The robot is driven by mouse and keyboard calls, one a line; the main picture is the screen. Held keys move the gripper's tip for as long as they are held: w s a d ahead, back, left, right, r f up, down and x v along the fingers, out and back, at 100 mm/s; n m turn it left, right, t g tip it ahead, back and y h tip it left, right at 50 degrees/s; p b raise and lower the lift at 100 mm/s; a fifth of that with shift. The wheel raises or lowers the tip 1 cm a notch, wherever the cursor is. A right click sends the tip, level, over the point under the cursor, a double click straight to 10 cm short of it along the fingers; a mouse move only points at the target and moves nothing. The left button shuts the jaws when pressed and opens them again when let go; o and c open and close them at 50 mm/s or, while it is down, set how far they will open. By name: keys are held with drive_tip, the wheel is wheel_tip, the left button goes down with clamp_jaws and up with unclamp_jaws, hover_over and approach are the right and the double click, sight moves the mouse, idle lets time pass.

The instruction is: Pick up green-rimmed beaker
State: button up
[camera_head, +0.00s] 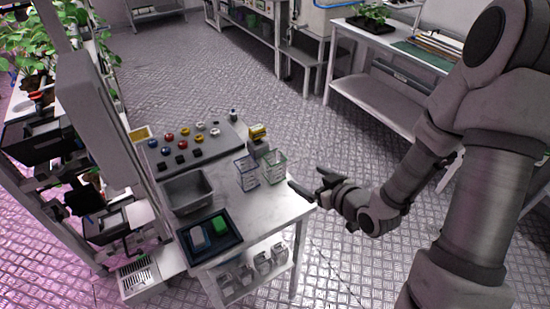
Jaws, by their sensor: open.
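The green-rimmed beaker (273,167) is a clear square container standing upright on the right part of the small metal table (262,210). A similar clear beaker with a bluish rim (247,176) stands just left of it. My gripper (307,181) is open and empty, to the right of the green-rimmed beaker and near the table's right edge. Its fingers point left toward the beaker, with a gap between them and it. My arm comes in from the right side of the view.
A grey bin (187,193) and a dark tray (208,240) with a green and a grey-blue block stand on the table's left. A panel with several coloured knobs (190,149) lies behind. Several clear containers (262,263) are on the lower shelf.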

drive_tip(key=b, duration=0.7)
approach(270, 156)
drive_tip(key=x, duration=0.7)
drive_tip(key=shift+w+f, duration=0.15)
drive_tip(key=shift+y, duration=0.3)
drive_tip(key=c, duration=1.3)
